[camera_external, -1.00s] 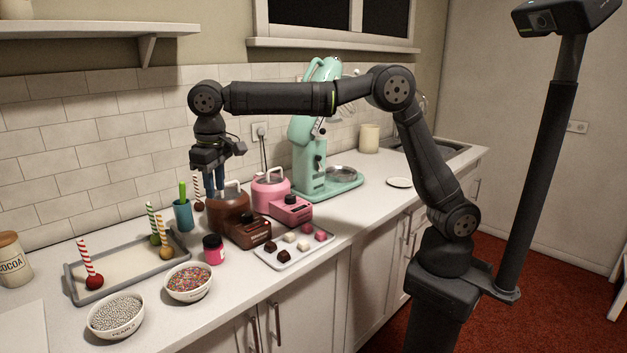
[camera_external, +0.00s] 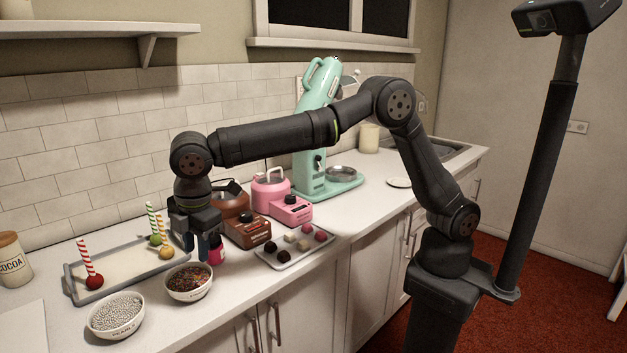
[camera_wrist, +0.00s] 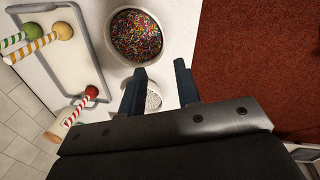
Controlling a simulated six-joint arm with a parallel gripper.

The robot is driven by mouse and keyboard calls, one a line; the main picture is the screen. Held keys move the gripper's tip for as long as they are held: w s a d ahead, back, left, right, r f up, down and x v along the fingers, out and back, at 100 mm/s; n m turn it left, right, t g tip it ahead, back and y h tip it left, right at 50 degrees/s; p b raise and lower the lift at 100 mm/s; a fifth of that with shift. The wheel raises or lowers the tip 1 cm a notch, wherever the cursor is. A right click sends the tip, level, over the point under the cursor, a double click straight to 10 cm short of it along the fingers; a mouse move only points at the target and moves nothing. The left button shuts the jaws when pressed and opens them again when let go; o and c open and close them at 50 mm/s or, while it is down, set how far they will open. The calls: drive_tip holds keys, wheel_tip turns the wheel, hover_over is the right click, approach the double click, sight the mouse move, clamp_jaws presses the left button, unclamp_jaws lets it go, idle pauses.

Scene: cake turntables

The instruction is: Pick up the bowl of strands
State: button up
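The bowl of strands is a white bowl (camera_external: 188,294) filled with multicoloured sprinkles, near the counter's front edge. In the wrist view the bowl (camera_wrist: 135,64) lies at the top, just beyond my fingertips and a little to their left. My gripper (camera_external: 196,258) points down just behind the bowl in the outside view, with its fingers above the counter. In the wrist view my gripper (camera_wrist: 160,67) has its fingers apart with nothing held between them. The bowl's rim looks clear of both fingers.
A white bowl of pearls (camera_external: 116,334) stands left of the sprinkle bowl. A tray (camera_external: 88,297) with cake pops lies behind them. A pink jar (camera_external: 216,250) is close right of my gripper. Brown and pink melting pots and a tray of sweets (camera_external: 270,262) stand further right.

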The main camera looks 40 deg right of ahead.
approach(201, 284)
drive_tip(key=s+a+f, duration=0.2)
drive_tip(key=shift+d+f, duration=0.15)
drive_tip(key=shift+f, duration=2.2)
clamp_jaws()
